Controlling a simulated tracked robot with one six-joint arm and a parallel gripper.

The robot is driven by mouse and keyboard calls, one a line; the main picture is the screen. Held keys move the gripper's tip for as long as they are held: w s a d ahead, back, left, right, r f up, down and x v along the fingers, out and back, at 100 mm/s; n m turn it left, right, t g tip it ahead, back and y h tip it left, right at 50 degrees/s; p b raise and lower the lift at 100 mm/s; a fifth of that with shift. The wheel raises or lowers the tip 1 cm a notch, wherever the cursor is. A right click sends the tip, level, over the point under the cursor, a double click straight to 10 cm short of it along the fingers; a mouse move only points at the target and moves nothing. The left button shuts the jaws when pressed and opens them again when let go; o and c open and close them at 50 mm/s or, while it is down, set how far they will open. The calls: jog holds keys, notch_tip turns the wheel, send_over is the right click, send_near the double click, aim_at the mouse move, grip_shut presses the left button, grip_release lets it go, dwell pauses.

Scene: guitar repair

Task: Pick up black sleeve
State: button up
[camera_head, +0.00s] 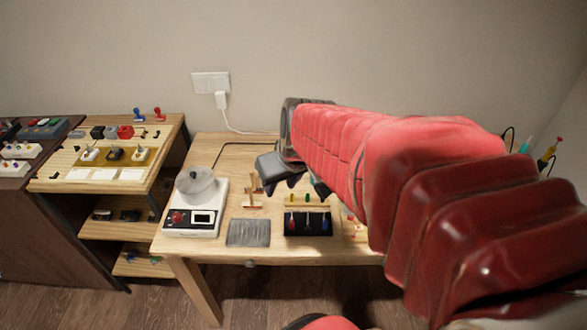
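I cannot make out with certainty which thing is the black sleeve. A black block (308,230) with a red, a white and a blue piece on it sits near the front of the middle table. Small dark pieces (143,134) lie on the left bench's upper board. My gripper (287,184) hangs over the back middle of the table, behind the black block and apart from it, at the end of my red-covered arm. Its fingers are dark and partly hidden by the arm, so their opening and anything between them cannot be seen clearly.
A white device (194,222) with a round clear bowl stands at the table's left, beside a grey ridged mat (248,233) and a small wooden stand (251,195). A left bench (50,181) holds switches and knobs. My arm hides the table's right side.

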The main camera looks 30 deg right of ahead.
jog(key=d+f+m, duration=0.1)
jog(key=d+f, duration=0.4)
jog(key=d, duration=0.4)
jog(key=w+d+f+m, duration=0.1)
jog(key=d+f, duration=0.3)
jog(key=d, duration=0.4)
jog(key=shift+d+f+g+h, duration=0.3)
jog(key=shift+d+f+g, duration=0.05)
jog(key=shift+f+g, duration=0.05)
jog(key=shift+f, duration=0.1)
send_near(323, 203)
jog(key=shift+w+d+f, duration=0.15)
jog(key=shift+w+f, duration=0.3)
jog(key=shift+w, duration=0.3)
jog(key=shift+x, duration=2.6)
jog(key=shift+d, duration=0.15)
jog(key=shift+c, duration=0.7)
